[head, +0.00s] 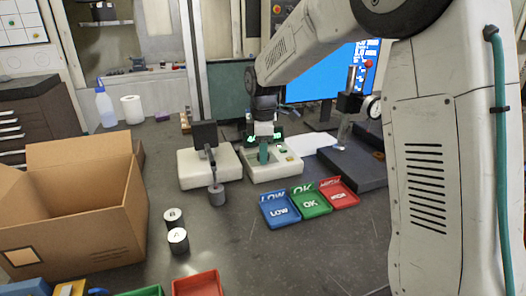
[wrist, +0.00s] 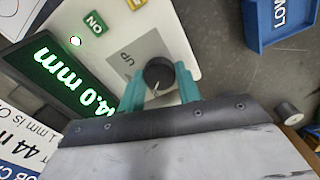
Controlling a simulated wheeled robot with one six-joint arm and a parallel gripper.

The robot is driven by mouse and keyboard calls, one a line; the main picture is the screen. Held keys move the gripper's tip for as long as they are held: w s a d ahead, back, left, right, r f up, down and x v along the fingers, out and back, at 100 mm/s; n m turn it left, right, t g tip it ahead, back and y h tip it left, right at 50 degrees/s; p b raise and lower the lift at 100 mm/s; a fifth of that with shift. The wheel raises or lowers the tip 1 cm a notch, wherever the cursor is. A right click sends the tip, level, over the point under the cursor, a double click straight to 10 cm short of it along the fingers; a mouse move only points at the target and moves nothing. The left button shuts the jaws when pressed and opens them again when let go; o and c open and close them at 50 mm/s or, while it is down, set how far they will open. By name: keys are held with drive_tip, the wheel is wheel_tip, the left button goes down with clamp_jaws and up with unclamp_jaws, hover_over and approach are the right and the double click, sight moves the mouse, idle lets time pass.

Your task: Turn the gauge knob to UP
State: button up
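The gauge knob (wrist: 159,73) is a round black knob on a grey plate of the white gauge base (head: 272,172). A short pale mark on the knob points toward the bottom of the wrist view. The label UP (wrist: 127,60) is printed on the plate, to the knob's upper left. My gripper (wrist: 160,80) has teal fingers, one on each side of the knob, with no clear gap seen; it looks shut on it. In the head view my gripper (head: 263,154) points down at the base and hides the knob. The lit green display (wrist: 60,75) partly reads "4.0 mm".
Blue LOW (head: 281,210), green OK (head: 311,203) and red (head: 339,194) trays lie to the front right. A white-based stand (head: 193,170) is left of the gauge. Cylinders B (head: 172,217) and A (head: 178,240), and a cardboard box (head: 75,205), stand further left.

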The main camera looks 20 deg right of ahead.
drive_tip(key=shift+c, duration=1.2)
